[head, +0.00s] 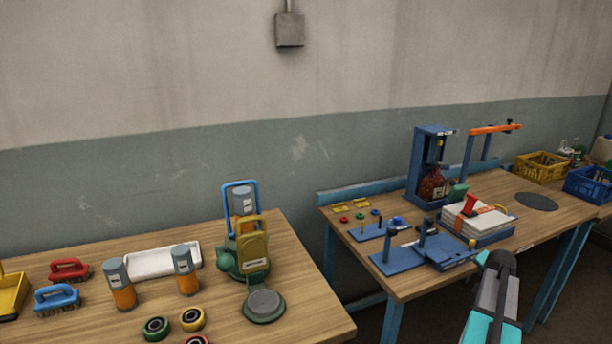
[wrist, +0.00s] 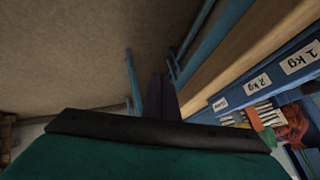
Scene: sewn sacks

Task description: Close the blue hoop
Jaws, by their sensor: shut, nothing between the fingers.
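The blue hoop (head: 226,206) is a rounded frame on the left table. A yellow part (head: 253,248) on the device stands in front and hides some of the hoop's lower right. I cannot tell how the hoop is fastened. My gripper (head: 499,262) is at the lower right in the head view, by the right table's front edge and far from the hoop. It is shut and empty. Its dark fingers also show in the wrist view (wrist: 161,100); the hoop does not.
Orange-and-grey cylinders (head: 120,285), brushes (head: 58,298), a white tray (head: 163,261) and coloured rings (head: 193,319) lie on the left table. The right table (head: 410,285) holds blue fixtures and a blue press (head: 423,165). A gap separates the tables.

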